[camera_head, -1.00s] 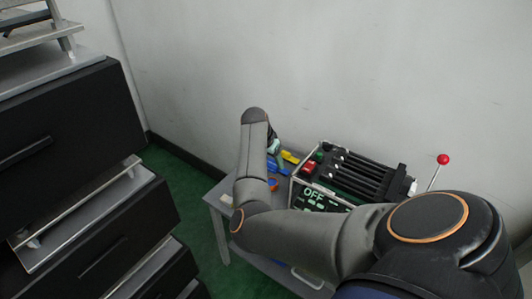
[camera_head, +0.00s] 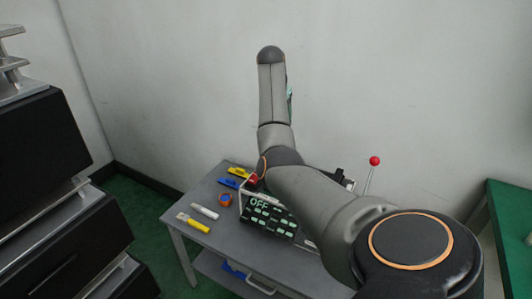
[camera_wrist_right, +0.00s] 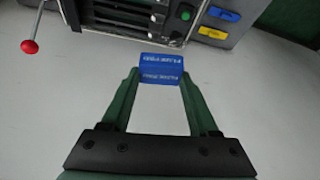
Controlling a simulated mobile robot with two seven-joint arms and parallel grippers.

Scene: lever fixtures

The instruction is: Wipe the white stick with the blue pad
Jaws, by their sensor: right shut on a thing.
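The white stick (camera_head: 204,211) lies on the grey table, beside a yellow-handled tool. The blue pad (camera_wrist_right: 161,62) is a small blue block with white lettering, seen in the right wrist view. My right gripper (camera_wrist_right: 160,78) is shut on the pad, which sits between its green fingertips. In the head view my right arm is raised in front of the wall, over the back of the table; it hides most of its gripper and the pad. The pad is apart from the stick. My left gripper is in neither view.
A black control box (camera_head: 267,214) marked OFF stands on the grey table (camera_head: 205,243), partly behind my arm. A red-ball lever (camera_head: 375,161) rises at its right. A yellow-handled tool (camera_head: 194,223), a tape roll (camera_head: 224,200), and blue (camera_head: 228,183) and yellow (camera_head: 239,173) tools lie left of it.

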